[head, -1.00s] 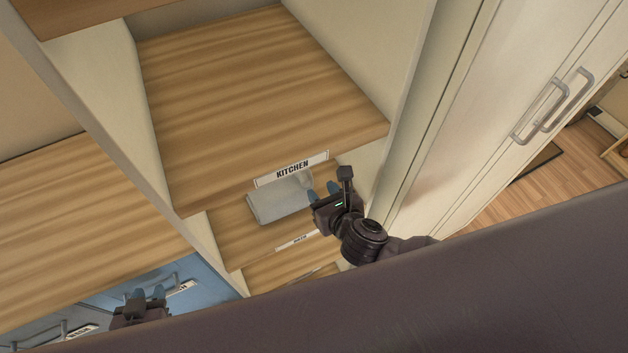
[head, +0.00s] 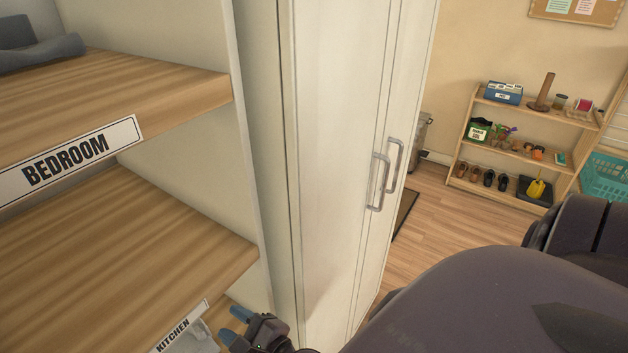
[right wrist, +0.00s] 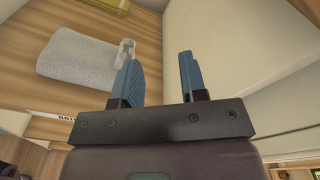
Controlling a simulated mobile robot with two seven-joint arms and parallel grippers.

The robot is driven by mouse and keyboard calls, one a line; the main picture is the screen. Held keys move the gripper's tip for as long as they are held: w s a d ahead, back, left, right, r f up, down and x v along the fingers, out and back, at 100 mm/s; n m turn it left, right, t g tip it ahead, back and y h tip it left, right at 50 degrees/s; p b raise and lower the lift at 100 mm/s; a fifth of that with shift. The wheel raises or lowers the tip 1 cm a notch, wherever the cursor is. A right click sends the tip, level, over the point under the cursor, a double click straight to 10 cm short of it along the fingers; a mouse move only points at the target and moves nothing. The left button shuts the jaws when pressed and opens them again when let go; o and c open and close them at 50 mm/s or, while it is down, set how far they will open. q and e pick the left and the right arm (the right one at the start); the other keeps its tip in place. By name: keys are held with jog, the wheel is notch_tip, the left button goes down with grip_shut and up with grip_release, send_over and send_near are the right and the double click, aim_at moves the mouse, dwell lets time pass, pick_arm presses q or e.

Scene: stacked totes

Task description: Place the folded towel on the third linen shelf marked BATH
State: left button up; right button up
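The folded towel (right wrist: 78,62) is light grey and lies flat on a wooden shelf (right wrist: 45,97) in the right wrist view. A partly covered label (right wrist: 68,117) on that shelf's front edge seems to read BATH. The right gripper (head: 238,325) also shows in the head view. My left gripper is out of view.
A shelf marked BEDROOM (head: 66,160) is above, with grey-blue cloth (head: 40,52) on it. The shelf unit's side panel (head: 252,150) and a tall white cabinet (head: 335,150) stand right of the shelves. An open rack (head: 520,155) is far right.

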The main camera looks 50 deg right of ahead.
jog(key=s+d+f+n+g+h, duration=0.1)
jog(key=s+d+f+n, duration=0.3)
jog(key=n, duration=1)
jog(key=s+d+f+n+g+h, duration=0.1)
jog(key=s+d+f+n+g, duration=0.3)
jog(key=d+f+n, duration=0.4)
jog(key=n, duration=0.5)
jog(key=shift+s+d+n+h, duration=0.25)
jog(key=shift+s+n+h, duration=0.05)
jog(key=shift+n+h, duration=0.1)
jog(key=shift+s, duration=0.1)
